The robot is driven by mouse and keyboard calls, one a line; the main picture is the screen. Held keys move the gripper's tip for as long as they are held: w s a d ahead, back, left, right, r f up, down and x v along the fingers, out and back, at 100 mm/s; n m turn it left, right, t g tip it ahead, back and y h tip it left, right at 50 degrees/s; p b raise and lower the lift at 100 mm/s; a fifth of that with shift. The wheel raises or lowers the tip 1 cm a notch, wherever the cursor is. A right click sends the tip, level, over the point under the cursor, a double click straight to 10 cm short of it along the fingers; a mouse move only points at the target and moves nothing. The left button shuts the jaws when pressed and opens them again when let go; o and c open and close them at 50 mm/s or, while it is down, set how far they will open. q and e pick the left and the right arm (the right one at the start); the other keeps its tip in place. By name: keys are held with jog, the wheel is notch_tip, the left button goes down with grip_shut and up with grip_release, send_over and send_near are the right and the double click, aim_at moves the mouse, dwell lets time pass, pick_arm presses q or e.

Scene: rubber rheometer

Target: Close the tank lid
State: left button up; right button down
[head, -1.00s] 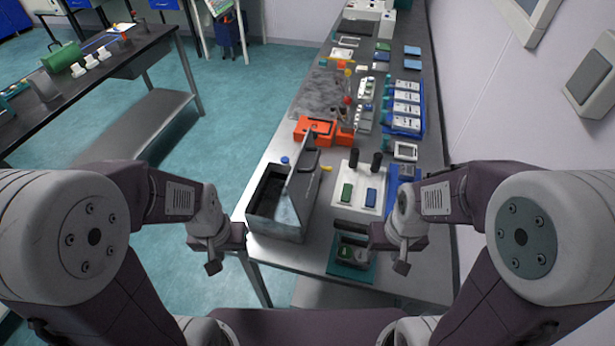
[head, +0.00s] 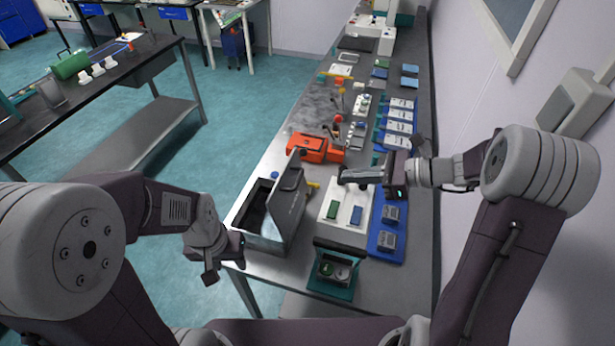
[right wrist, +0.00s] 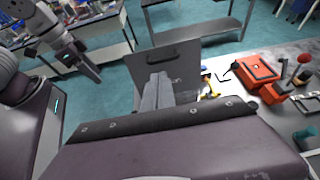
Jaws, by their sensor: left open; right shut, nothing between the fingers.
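The grey metal tank (head: 259,238) stands at the left front of the bench, its dark inside showing. Its lid (head: 291,201) is open, standing up along the tank's right side. In the right wrist view the lid (right wrist: 187,60) faces me, with a dark handle at its top. My right gripper (head: 343,177) is shut and empty, to the right of the lid and pointing left towards it. In the right wrist view its fingers (right wrist: 157,88) overlap the lid; I cannot tell whether they touch. My left gripper (head: 212,270) is open and empty, left of the tank beyond the bench edge.
An orange device (head: 308,147) lies behind the tank. A white tray (head: 344,225) with a green and a blue block is right of the lid, under my right gripper. A teal-based stand (head: 331,287) is at the front. The wall borders the bench's right side.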

jog(key=p, duration=0.2)
send_near(300, 179)
jog(key=x, duration=0.5)
jog(key=shift+a+f+p, duration=0.1)
jog(key=shift+a+p, duration=0.2)
jog(key=shift+a, duration=0.1)
jog(key=shift+w+a+f, duration=0.2)
jog(key=shift+a, duration=0.05)
jog(key=shift+w+f, duration=0.15)
pick_arm(q)
jog(key=r, duration=0.1)
jog(key=d+r, duration=0.1)
jog(key=r, duration=0.1)
jog(key=shift+w+d, duration=0.15)
jog(key=shift+w, duration=0.1)
jog(key=shift+r, duration=0.1)
pick_arm(e)
jog(key=shift+a, duration=0.15)
